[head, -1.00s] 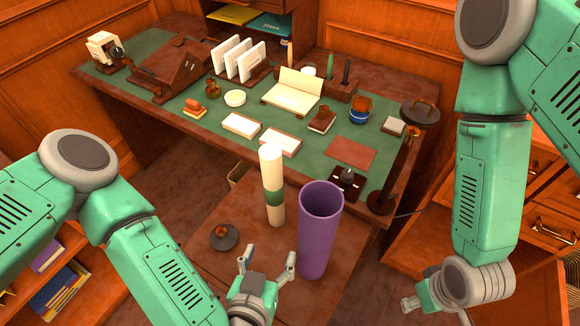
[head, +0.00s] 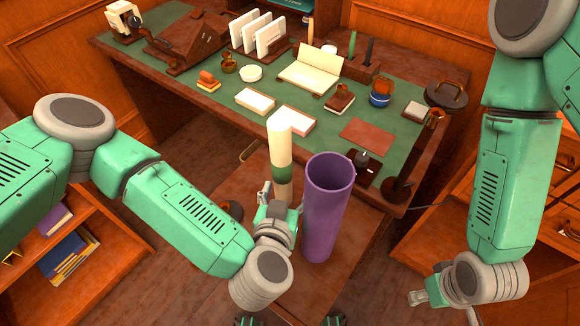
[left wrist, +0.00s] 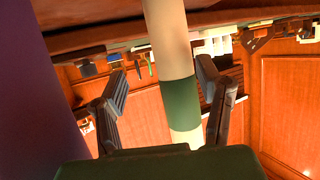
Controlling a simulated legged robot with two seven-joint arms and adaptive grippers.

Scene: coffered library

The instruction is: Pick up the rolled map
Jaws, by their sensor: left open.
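The rolled map (head: 280,146) is a cream roll with a green band, standing upright on the small brown table (head: 345,235). It also shows in the left wrist view (left wrist: 168,45), where it passes between the open fingers. My left gripper (head: 277,195) is open at the map, around its green band (left wrist: 181,104) or just short of it; contact cannot be told. In the left wrist view the left gripper's fingers (left wrist: 165,95) stand apart on both sides of the roll. My right gripper (head: 418,298) is at the lower right, away from the map; its jaws are too small to read.
A tall purple cylinder (head: 326,215) stands close to the right of the map; it fills the left side of the wrist view (left wrist: 30,100).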

